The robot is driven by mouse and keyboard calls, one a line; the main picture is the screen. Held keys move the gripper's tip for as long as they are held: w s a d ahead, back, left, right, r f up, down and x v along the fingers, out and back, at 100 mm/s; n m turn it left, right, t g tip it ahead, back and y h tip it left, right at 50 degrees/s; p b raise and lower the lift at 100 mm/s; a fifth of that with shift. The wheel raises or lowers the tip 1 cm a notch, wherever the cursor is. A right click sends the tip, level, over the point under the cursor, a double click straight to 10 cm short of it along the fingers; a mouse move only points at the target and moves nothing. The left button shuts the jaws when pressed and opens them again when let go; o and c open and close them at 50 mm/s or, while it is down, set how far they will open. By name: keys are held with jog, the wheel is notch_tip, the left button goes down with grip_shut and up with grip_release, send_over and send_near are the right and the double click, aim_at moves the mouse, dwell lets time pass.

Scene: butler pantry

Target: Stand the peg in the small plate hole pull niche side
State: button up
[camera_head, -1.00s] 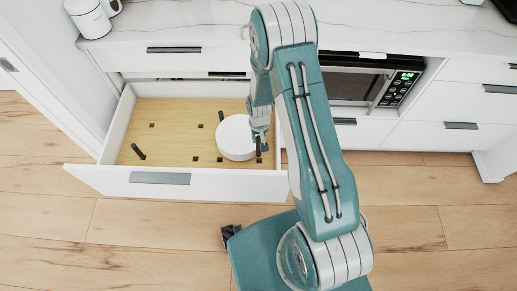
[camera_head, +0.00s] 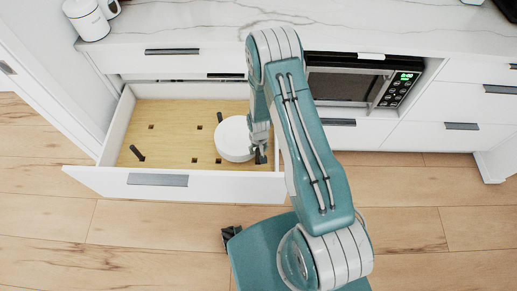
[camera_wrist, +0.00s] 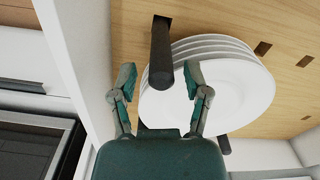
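A dark peg (camera_wrist: 161,58) stands by the near right of the plate stack in the drawer. In the wrist view its far end meets a dark spot in the wooden board; how deep it sits is unclear. My gripper (camera_wrist: 159,80) is open, one finger on each side of the peg, with gaps showing between. In the head view my gripper (camera_head: 260,143) is low over the drawer's right side, and the peg (camera_head: 261,158) is partly hidden there. The white round plates (camera_head: 234,139) are stacked on the pegboard (camera_head: 175,115), which has several small square holes.
Two more dark pegs stand in the drawer, one at left (camera_head: 137,153) and one behind the plates (camera_head: 220,117). The drawer front (camera_head: 110,180) and side walls border the board. A microwave (camera_head: 350,82) is at right; mugs (camera_head: 88,18) stand on the counter.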

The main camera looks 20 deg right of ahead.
jog(key=shift+a, duration=0.2)
jog(key=shift+r, duration=0.25)
jog(key=s+r+t, duration=0.1)
jog(key=s+r, duration=0.1)
jog(key=r, duration=1.6)
jog(key=s+r+t, duration=0.2)
jog(key=r, duration=1.7)
jog(key=s+r+t, duration=0.2)
jog(key=s+r, duration=1.1)
jog(key=s, duration=0.4)
jog(key=shift+r+n+t, duration=0.2)
jog(key=shift+n+t, duration=0.1)
